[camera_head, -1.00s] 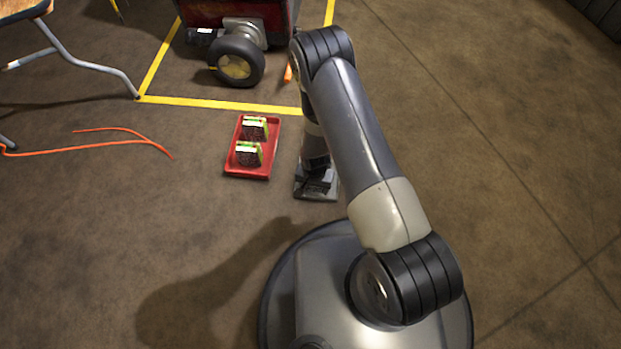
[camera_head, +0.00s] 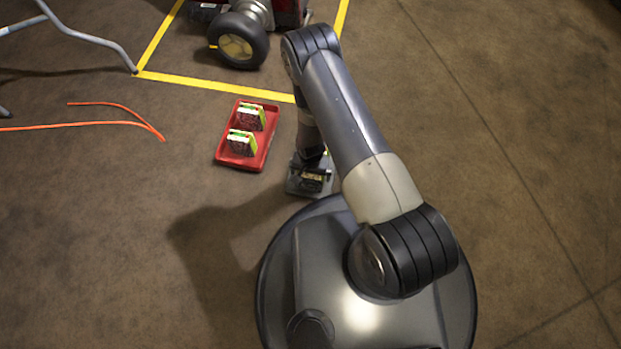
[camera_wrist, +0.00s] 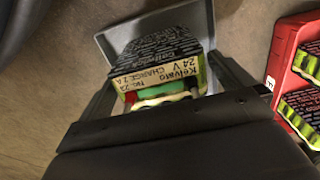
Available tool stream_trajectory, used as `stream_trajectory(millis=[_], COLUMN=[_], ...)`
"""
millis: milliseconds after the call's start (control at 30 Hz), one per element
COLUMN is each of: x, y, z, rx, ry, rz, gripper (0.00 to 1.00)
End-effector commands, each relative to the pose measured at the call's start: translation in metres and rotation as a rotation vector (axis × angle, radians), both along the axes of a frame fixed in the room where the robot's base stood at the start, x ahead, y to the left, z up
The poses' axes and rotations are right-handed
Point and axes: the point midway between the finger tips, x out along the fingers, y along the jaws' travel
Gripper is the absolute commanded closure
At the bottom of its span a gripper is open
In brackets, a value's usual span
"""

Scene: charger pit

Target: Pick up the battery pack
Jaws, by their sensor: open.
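A battery pack (camera_wrist: 160,62), dark with white print and a cream label reading "24 V", sits in a grey tray (camera_wrist: 112,38) in the wrist view. It shows a green and red face toward me. My gripper (camera_wrist: 165,75) is open, with one finger on each side of the pack; I cannot tell whether they touch it. In the head view my gripper (camera_head: 312,166) is low over the grey tray (camera_head: 300,188), and the pack there is mostly hidden. Two similar packs (camera_head: 242,143) (camera_head: 251,117) stand in a red tray to the left.
The red tray (camera_head: 222,157) lies close beside the grey tray; its edge also shows in the wrist view (camera_wrist: 279,50). Yellow floor tape (camera_head: 215,87) and a wheeled machine (camera_head: 240,40) are behind. An orange cable (camera_head: 90,125) lies at left. The floor at right is clear.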

Motion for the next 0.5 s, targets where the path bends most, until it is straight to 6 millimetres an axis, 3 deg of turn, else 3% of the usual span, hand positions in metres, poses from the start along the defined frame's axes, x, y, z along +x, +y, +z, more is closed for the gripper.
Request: stream_trajectory(millis=[500], x=[-0.0003], y=[-0.0001], z=[0.0007], rx=[-0.001], ry=[0.001], rz=[0.000], gripper=[0.38])
